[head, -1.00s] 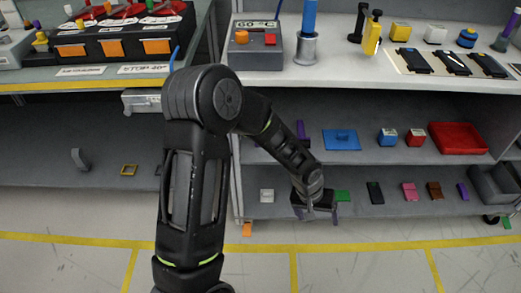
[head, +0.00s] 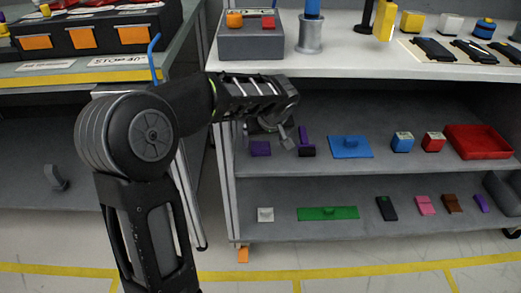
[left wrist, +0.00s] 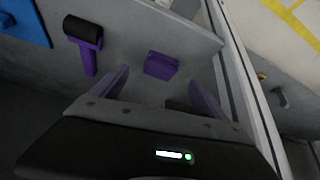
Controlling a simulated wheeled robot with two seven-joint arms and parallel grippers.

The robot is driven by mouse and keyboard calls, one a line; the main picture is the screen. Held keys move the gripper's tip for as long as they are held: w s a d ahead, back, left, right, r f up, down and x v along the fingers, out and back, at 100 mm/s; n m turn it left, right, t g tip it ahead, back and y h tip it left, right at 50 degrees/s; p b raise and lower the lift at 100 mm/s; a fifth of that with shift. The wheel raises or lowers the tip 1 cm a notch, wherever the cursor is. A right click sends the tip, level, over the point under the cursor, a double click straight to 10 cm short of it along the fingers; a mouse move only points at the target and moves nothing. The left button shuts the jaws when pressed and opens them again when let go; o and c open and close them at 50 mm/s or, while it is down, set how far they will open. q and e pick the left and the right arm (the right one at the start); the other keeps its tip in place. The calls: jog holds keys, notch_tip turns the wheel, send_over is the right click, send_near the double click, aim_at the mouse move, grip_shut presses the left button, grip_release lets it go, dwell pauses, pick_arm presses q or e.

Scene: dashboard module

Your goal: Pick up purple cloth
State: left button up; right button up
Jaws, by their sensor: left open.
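A small folded purple cloth (head: 260,149) lies near the left end of the middle shelf. In the left wrist view the purple cloth (left wrist: 161,65) lies ahead of my gripper, apart from it. My left gripper (head: 276,138) hangs at the front of this shelf, close to the cloth. In the left wrist view my left gripper (left wrist: 160,92) has its purple fingers spread wide, with nothing between them. My right gripper is not in view.
A purple-handled roller (head: 306,142) lies just right of the cloth, with a blue float (head: 350,148) beyond it. The upper shelf (head: 360,72) lies above. A cabinet post (head: 228,170) stands close on the left.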

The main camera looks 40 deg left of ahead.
aim_at(261, 147)
pick_arm(q)
jog(key=shift+w+a+f, duration=0.15)
jog(key=shift+a+f, duration=0.05)
jog(key=shift+f, duration=0.25)
jog(key=shift+f, duration=0.1)
jog(key=b+x, duration=0.1)
jog(key=x, duration=0.3)
jog(key=shift+f+b, duration=0.3)
jog(key=shift+b, duration=0.1)
jog(key=shift+w+a+f, duration=0.15)
jog(key=shift+a+f, duration=0.1)
jog(key=shift+c, duration=0.4)
jog(key=c, duration=1.4)
